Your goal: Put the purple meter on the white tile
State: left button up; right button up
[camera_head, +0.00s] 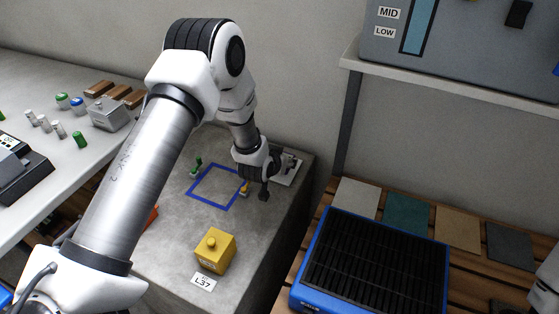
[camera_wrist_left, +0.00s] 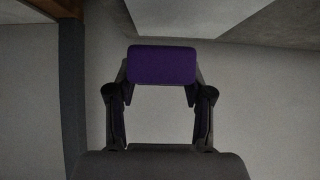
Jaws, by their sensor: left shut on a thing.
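My left gripper (camera_head: 264,188) hangs over the right edge of the grey stone block. In the left wrist view it is shut on the purple meter (camera_wrist_left: 163,64), which sits crosswise between the fingertips. The meter cannot be made out in the head view. The white tile (camera_head: 357,198) is the pale off-white square at the left end of a row of tiles on the slatted wooden bench, to the right of the gripper and apart from it.
A blue-framed black rack (camera_head: 374,268) lies in front of the teal (camera_head: 407,215), tan (camera_head: 457,228) and dark grey (camera_head: 509,247) tiles. A yellow box (camera_head: 214,252) stands on the stone block (camera_head: 180,262). A shelf post (camera_head: 347,125) rises between block and bench.

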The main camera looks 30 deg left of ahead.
pick_arm(q)
jog(key=w+a, duration=0.2)
jog(key=shift+a+f, duration=0.1)
jog(key=shift+a, duration=0.2)
jog(key=shift+w+a+f, duration=0.2)
jog(key=shift+f, duration=1.6)
jog(key=shift+f, duration=0.15)
jog(key=o, duration=1.3)
jog(key=shift+r, duration=0.3)
jog(key=v, duration=1.1)
jog(key=shift+s+r+p, duration=0.2)
jog(key=shift+s+p, duration=0.15)
jog(key=shift+p, duration=0.1)
